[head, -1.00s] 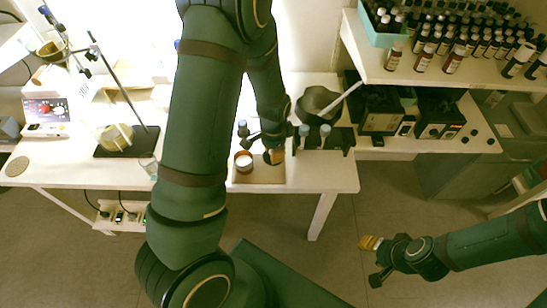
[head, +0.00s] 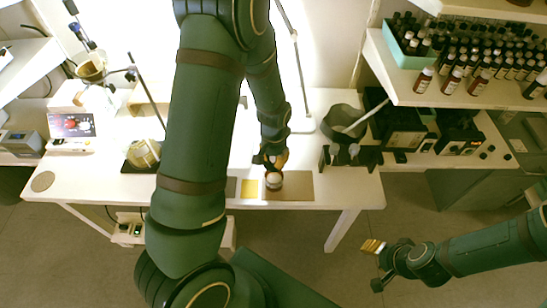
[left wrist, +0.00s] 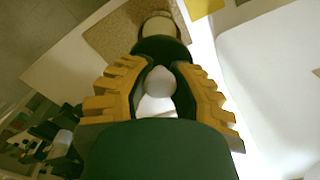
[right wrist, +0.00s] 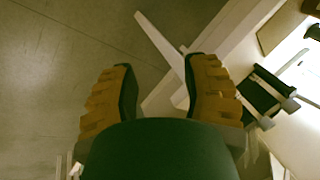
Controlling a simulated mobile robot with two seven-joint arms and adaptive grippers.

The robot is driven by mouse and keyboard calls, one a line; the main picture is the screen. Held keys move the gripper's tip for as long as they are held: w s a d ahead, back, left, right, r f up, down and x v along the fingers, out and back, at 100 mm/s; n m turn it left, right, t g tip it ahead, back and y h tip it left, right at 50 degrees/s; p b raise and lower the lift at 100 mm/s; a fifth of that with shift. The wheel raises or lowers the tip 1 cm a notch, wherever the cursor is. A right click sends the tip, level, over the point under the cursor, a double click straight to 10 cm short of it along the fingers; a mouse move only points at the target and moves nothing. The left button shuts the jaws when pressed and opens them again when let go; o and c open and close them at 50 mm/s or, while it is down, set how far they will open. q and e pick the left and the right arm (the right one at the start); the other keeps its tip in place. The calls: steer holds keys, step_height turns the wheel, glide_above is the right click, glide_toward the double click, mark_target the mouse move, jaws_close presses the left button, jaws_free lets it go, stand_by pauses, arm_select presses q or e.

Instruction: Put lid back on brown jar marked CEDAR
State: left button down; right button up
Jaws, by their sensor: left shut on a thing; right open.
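The jar (head: 274,181), brown with a pale band, stands on the left part of a brown mat (head: 300,187); I cannot read its marking. My left gripper (head: 272,160) is just above and behind the jar. In the left wrist view, my left gripper (left wrist: 157,88) is shut on a small pale rounded thing (left wrist: 158,80), likely the lid's knob. The jar (left wrist: 158,27) shows beyond the fingers, partly hidden by a dark form. I cannot tell whether lid and jar touch. My right gripper (head: 373,246) is open and empty, low in front of the table; its spread fingers show in the right wrist view (right wrist: 160,90).
A yellow square (head: 249,188) lies left of the mat. A dark rack (head: 350,155) and a grey bowl (head: 343,122) stand right of my left gripper. A stand with a flask (head: 144,153) is at left. Shelves of brown bottles (head: 480,65) fill the right.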

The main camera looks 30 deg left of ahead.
arm_select(q)
steer(key=shift+f+b, duration=2.55)
steer(key=shift+f, duration=0.65)
arm_select(e)
steer(key=shift+g, duration=0.3)
steer(key=shift+s+a+f, duration=0.1)
steer(key=shift+s+f, duration=0.15)
steer(key=shift+f, duration=0.6)
steer(key=shift+s+d+f, duration=0.1)
steer(key=shift+s+f, duration=0.2)
steer(key=shift+f, duration=0.5)
steer(key=shift+s+a+f, duration=0.1)
steer(key=shift+s+f, duration=0.15)
steer(key=shift+f, duration=0.6)
arm_select(q)
steer(key=shift+f, duration=0.2)
arm_select(e)
steer(key=shift+f, duration=0.2)
arm_select(q)
steer(key=shift+c, duration=1)
jaws_free()
steer(key=shift+r, duration=0.1)
arm_select(e)
steer(key=shift+r, duration=0.1)
arm_select(q)
steer(key=shift+r+p, duration=2.6)
steer(key=shift+r, duration=0.85)
arm_select(e)
step_height(320, 180, up, 5)
steer(key=shift+r, duration=0.15)
